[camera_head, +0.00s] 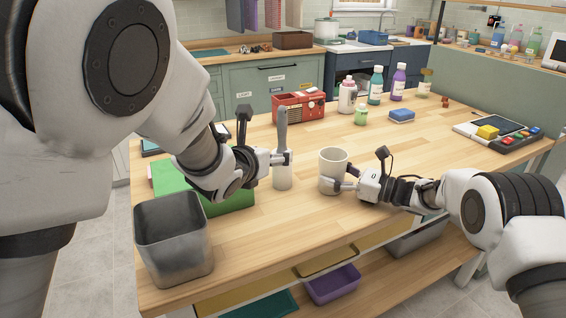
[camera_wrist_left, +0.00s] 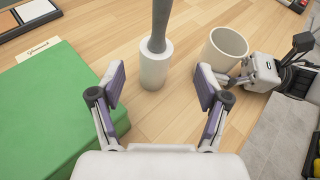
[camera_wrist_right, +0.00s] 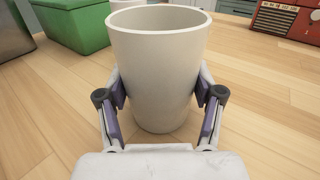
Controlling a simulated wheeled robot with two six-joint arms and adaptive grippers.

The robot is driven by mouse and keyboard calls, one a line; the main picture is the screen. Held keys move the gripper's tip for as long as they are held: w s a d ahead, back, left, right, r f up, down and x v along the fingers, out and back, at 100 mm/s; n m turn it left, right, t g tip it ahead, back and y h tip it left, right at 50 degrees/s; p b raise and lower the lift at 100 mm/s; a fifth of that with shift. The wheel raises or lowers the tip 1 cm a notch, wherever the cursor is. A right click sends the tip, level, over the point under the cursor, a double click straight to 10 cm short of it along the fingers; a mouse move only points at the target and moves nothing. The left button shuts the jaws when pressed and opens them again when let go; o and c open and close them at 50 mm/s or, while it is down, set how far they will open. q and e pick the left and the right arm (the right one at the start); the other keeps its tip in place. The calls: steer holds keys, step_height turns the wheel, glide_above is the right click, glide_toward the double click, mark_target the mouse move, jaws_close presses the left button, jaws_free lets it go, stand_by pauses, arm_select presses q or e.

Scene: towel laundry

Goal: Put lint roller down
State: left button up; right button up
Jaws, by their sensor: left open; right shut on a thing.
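The lint roller (camera_head: 283,160) stands upright on the wooden table, its white roll down and its grey handle up. It also shows in the left wrist view (camera_wrist_left: 156,66). My left gripper (camera_head: 284,159) is open, with its fingers low near the roll; in the left wrist view (camera_wrist_left: 160,84) the roll stands ahead of the spread fingers, apart from both. My right gripper (camera_wrist_right: 160,98) is shut on a white cup (camera_wrist_right: 157,62), which stands upright on the table just right of the roller in the head view (camera_head: 333,172).
A green box (camera_head: 226,199) lies left of the roller, with a metal bin (camera_head: 174,240) at the table's near left corner. A red radio (camera_head: 298,107), several bottles and a blue sponge (camera_head: 402,116) stand farther back. The middle right of the table is clear.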

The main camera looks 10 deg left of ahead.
mark_target(282, 149)
arm_select(q)
steer(key=shift+m, duration=0.5)
steer(key=x, duration=0.4)
steer(key=f+x, duration=0.1)
steer(key=x, duration=0.7)
steer(key=shift+a+f, duration=0.25)
steer(key=shift+f, duration=0.05)
steer(key=shift+s+r, duration=0.1)
steer(key=shift+s, duration=0.05)
steer(key=c, duration=0.4)
jaws_close()
